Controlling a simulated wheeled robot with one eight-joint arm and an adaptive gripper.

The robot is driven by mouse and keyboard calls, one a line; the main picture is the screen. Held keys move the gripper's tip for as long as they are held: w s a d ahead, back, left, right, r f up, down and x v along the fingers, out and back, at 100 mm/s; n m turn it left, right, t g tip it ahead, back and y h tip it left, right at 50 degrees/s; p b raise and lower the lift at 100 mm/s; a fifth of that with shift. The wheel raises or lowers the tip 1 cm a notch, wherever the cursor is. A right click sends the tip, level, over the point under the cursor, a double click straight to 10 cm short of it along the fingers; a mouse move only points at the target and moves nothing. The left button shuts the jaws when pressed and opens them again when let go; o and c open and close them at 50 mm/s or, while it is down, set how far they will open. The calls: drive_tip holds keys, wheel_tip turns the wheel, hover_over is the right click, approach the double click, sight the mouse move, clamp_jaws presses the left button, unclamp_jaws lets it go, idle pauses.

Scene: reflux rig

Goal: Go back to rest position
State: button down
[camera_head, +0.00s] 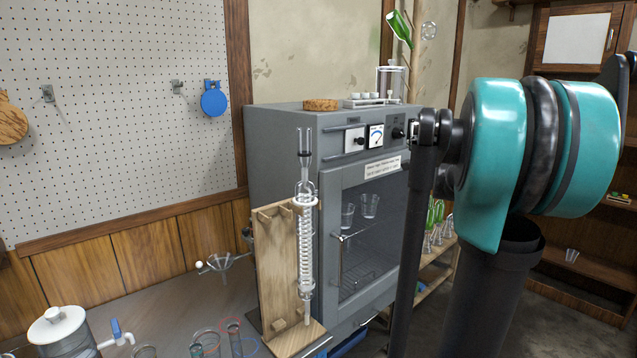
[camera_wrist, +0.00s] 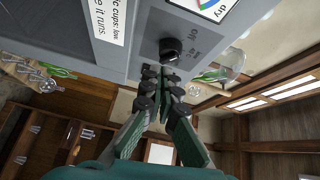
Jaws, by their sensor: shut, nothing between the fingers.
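My gripper (camera_wrist: 162,74) is shut and empty in the wrist view. Its fingertips are close to a black knob (camera_wrist: 170,49) on the grey cabinet's control panel; I cannot tell whether they touch it. In the head view my teal and black arm reaches across the right half, and my gripper cannot be made out clearly there. The grey drying cabinet (camera_head: 283,150) stands in the middle of the head view, its glass door (camera_head: 365,225) closed, with glass cups inside.
A glass condenser (camera_head: 306,245) stands against a wooden stand (camera_head: 273,260) in front of the cabinet. Glassware and a white-lidded jar (camera_head: 57,325) stand on the bench at lower left. A cork ring (camera_head: 321,105) and a green bottle (camera_head: 400,27) are above. Open floor shows at right.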

drive_tip(key=s+a+f+n+g+y, duration=0.2)
drive_tip(key=s+a+f+n+g, duration=0.3)
drive_tip(key=s+a+f, duration=0.6)
drive_tip(key=s+a+f+n+g+y, duration=0.25)
drive_tip(key=s+a+f+n, duration=0.45)
drive_tip(key=f, duration=0.6)
drive_tip(key=s+d+f+n+g+h, duration=0.1)
drive_tip(key=s+f+n+g+h, duration=0.1)
drive_tip(key=s+f, duration=0.6)
drive_tip(key=s+d+f+n+g+h, duration=0.1)
drive_tip(key=s+f+g+h, duration=0.2)
drive_tip(key=s+f, duration=0.6)
drive_tip(key=s+g, duration=0.1)
drive_tip(key=s, duration=0.2)
drive_tip(key=shift+d+n+h, duration=0.3)
drive_tip(key=shift+n+h, duration=0.05)
drive_tip(key=shift+n, duration=0.05)
drive_tip(key=c, duration=2.3)
unclamp_jaws()
drive_tip(key=shift+r+g, duration=0.1)
drive_tip(key=shift+g, duration=0.15)
